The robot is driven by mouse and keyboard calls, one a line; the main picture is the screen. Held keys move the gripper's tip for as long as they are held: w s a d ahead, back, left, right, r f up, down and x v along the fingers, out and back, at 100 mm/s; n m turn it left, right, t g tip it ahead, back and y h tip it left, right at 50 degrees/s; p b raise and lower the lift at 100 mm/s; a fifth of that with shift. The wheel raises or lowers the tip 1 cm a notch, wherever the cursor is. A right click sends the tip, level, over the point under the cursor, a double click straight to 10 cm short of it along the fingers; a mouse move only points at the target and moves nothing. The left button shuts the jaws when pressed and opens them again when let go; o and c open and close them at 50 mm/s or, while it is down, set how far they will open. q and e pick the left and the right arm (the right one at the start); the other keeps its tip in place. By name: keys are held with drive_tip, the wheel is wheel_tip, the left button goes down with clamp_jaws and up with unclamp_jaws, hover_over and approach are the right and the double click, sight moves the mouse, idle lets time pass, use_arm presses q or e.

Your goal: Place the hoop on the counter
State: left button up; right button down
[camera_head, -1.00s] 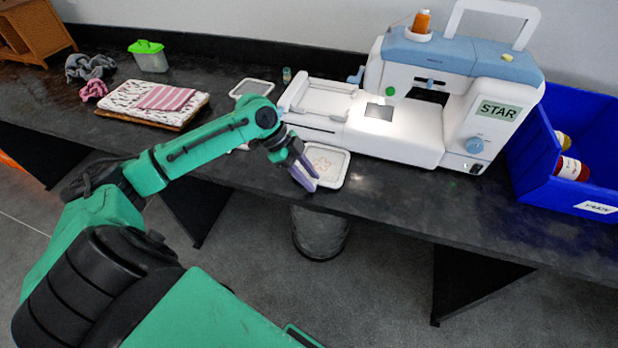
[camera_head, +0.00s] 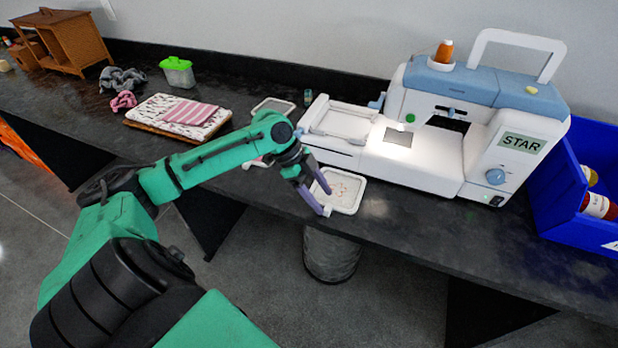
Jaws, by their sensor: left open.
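The hoop (camera_head: 346,192), a white rounded-square frame with a faint stitched pattern inside, lies flat on the dark counter (camera_head: 440,227) near its front edge, in front of the embroidery machine (camera_head: 412,155). My left gripper (camera_head: 322,201), with purple fingers, is open at the hoop's left side. One finger overlaps the hoop's rim in the picture; I cannot tell whether it touches. A second white frame (camera_head: 273,106) lies farther back, left of the machine. Another pale item is mostly hidden behind my left forearm. My right gripper is out of view.
A blue bin (camera_head: 570,215) with bottles stands at the right. Folded fabric (camera_head: 180,115), a green-lidded container (camera_head: 178,72), pink and grey cloths and a wooden cabinet (camera_head: 68,40) are at the left. A dark bin (camera_head: 331,256) stands on the floor below the counter.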

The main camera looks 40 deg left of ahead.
use_arm(q)
drive_tip(key=v, duration=1)
